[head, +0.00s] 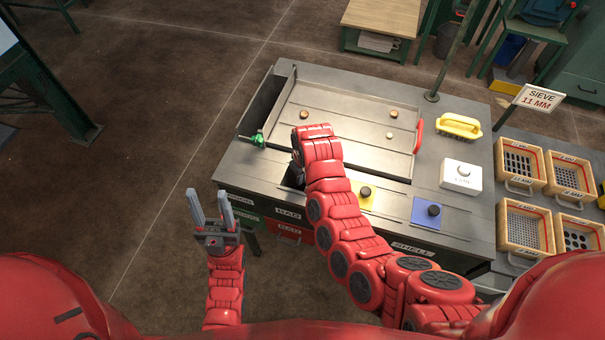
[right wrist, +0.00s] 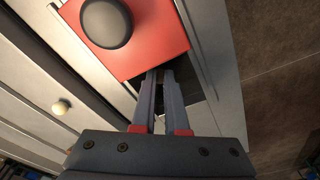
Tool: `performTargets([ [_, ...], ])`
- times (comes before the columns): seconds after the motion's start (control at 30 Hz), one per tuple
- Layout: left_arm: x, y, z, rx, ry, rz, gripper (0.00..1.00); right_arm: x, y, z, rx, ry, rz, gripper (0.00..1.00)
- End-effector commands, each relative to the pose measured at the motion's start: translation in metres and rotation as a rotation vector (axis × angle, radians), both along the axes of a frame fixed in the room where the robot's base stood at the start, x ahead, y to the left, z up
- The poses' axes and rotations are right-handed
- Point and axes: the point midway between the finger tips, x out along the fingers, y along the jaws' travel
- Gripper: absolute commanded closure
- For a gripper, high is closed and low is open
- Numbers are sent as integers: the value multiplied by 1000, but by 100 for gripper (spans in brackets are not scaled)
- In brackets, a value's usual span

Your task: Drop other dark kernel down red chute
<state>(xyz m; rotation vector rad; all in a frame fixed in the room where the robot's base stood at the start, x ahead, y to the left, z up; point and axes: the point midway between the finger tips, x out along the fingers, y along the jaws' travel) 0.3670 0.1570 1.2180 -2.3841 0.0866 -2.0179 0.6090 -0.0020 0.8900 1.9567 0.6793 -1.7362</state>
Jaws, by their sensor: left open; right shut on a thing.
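My right gripper (right wrist: 160,76) is shut, its fingertips over the dark opening (right wrist: 203,84) beside a red plate with a dark round knob (right wrist: 142,62). The red plate seems slid aside from this red chute. What the fingers hold is a small dark thing between them, barely visible, probably a dark kernel. In the head view my right arm hides the gripper and most of the chute. My left gripper (head: 208,212) is open and empty, off the table's left side. In the tray, two brown kernels (head: 304,115) (head: 392,114) and a pale one (head: 389,135) lie apart.
The grey tray (head: 345,93) fills the table's back. A yellow plate (head: 364,197) and blue plate (head: 431,212) with knobs sit right of my right arm. A white lamp box (head: 461,176), yellow brush (head: 460,125) and crates (head: 523,226) stand further right. A green clamp (head: 257,139) is at left.

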Motion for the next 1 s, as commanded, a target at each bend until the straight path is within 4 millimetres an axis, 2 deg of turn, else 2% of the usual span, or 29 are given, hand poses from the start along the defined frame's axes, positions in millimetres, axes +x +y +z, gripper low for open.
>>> performTargets([
  [0.07,0,0,-4,0,0,0,50,0,0,-6,0,0,-1,100],
  [0.3,0,0,-3,0,0,0,50,0,0,-5,0,-1,-1,100],
  [0.33,0,0,-3,0,0,0,50,0,0,-5,0,-1,-1,87],
  [0.5,0,0,-3,0,0,0,50,0,0,-5,0,-1,0,57],
  [0.53,0,0,-3,0,0,0,50,0,0,-5,0,-1,-1,54],
  [0.83,0,0,-4,0,0,0,50,1,-2,-4,-3,-4,-3,54],
  [1.0,0,0,-11,0,0,0,50,2,-3,9,-3,-9,-3,54],
])
